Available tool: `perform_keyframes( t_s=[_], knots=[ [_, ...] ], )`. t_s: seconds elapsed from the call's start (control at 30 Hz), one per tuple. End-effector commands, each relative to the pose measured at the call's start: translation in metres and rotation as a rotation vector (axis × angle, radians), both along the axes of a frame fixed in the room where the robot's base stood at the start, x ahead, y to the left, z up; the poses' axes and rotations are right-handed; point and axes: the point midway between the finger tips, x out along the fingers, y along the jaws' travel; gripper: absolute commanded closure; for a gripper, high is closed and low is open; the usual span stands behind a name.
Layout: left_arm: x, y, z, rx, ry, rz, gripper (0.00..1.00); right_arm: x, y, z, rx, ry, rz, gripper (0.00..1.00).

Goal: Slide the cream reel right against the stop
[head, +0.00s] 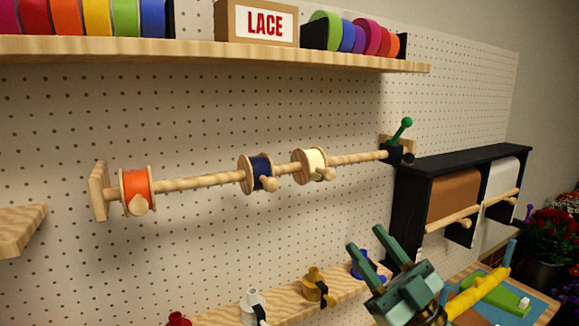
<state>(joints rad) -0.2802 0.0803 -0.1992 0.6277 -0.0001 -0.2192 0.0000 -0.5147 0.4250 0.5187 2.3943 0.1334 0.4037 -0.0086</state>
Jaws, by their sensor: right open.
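The cream reel (311,165) sits on a wooden rod (210,181) fixed across the pegboard. It has wooden flanges and a small wooden knob (326,174) at its front. The stop (392,154) appears to be the black block with a green-knobbed lever at the rod's right end. A length of bare rod lies between the reel and that block. My right gripper (365,243) is open and empty, below and to the right of the reel, well apart from it. My left gripper is not in view.
A navy reel (259,169) and an orange reel (136,185) sit further left on the rod. A shelf (230,52) with ribbons and a LACE box (262,22) runs above. A lower shelf (280,306) holds several small items. A black paper-roll holder (412,200) stands right.

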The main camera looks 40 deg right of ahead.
Motion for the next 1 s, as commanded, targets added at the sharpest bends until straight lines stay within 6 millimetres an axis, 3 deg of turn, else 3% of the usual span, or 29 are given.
perform_keyframes(
  t_s=[0.17,0.4,0.5,0.7,1.0],
  knots=[
    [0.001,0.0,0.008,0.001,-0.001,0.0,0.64,0.006,0.002,0.015,0.002,-0.018,0.008,0.58],
    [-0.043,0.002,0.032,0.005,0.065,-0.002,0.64,0.05,0.009,0.055,0.002,-0.017,0.008,0.58],
    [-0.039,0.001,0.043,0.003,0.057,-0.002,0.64,0.069,0.013,0.072,0.002,-0.015,0.006,0.58],
    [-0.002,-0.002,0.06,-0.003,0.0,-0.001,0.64,0.1,0.019,0.098,0.002,-0.012,0.005,0.58],
    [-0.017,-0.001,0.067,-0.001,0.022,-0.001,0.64,0.119,0.023,0.11,0.001,-0.009,0.005,0.58]
  ],
)
